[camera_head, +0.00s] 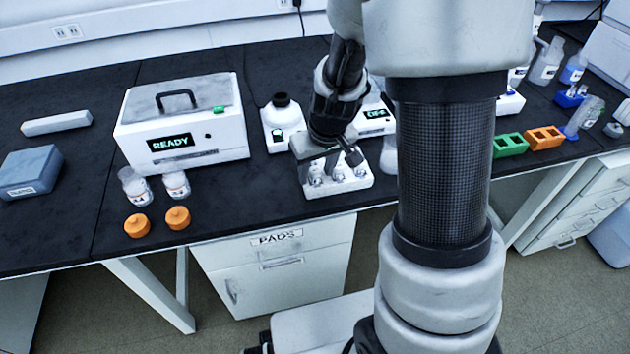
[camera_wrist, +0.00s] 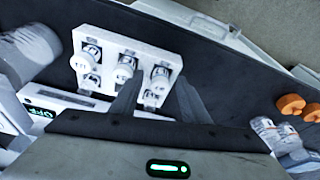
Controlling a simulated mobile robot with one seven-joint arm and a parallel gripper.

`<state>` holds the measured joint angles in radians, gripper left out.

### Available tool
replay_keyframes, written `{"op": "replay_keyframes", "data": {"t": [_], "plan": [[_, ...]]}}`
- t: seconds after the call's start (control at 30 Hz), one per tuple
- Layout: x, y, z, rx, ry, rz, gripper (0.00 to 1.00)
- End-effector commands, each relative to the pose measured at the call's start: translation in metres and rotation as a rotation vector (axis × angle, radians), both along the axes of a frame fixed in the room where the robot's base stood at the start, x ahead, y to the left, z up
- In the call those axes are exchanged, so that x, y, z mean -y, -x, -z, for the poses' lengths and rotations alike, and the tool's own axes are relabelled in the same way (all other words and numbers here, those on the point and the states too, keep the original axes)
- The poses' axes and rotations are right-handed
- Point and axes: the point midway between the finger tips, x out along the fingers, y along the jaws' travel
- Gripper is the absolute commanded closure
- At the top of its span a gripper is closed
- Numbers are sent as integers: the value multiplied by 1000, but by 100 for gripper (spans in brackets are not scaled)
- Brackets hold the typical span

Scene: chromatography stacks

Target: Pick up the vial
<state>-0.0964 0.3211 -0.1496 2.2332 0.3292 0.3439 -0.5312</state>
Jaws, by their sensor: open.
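Several small clear vials with white caps stand in a white rack (camera_head: 352,184) near the front edge of the black bench. The rack also shows in the wrist view (camera_wrist: 108,42). My gripper (camera_head: 330,168) is over the rack, pointing down, and hides part of it. In the wrist view my gripper (camera_wrist: 158,82) has its two dark fingers apart. The vial at the rack's right end (camera_wrist: 160,76) appears between the fingertips. A middle vial (camera_wrist: 125,68) is just left of the left finger. I cannot tell how far the fingertips are above the vials.
A white box marked READY (camera_head: 185,120) stands left of the rack. Two jars (camera_head: 134,185) and two orange caps (camera_head: 137,225) sit near the front edge. A device marked OFF (camera_head: 377,115) is behind the rack. Green (camera_head: 508,145) and orange (camera_head: 545,137) holders are at right.

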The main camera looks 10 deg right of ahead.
Motion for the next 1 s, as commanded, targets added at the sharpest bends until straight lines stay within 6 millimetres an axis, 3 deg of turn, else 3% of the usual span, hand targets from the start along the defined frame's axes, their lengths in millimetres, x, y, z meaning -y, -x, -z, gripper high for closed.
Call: {"op": "replay_keyframes", "data": {"t": [0.2, 0.43, 0.77, 1.0], "plan": [[0, -1, 0, 1, 0, -1, 60], [0, 0, 0, 1, 0, -1, 99], [-1, -1, -8, 2, 0, -2, 100], [0, -1, -55, 5, 0, -2, 100]]}}
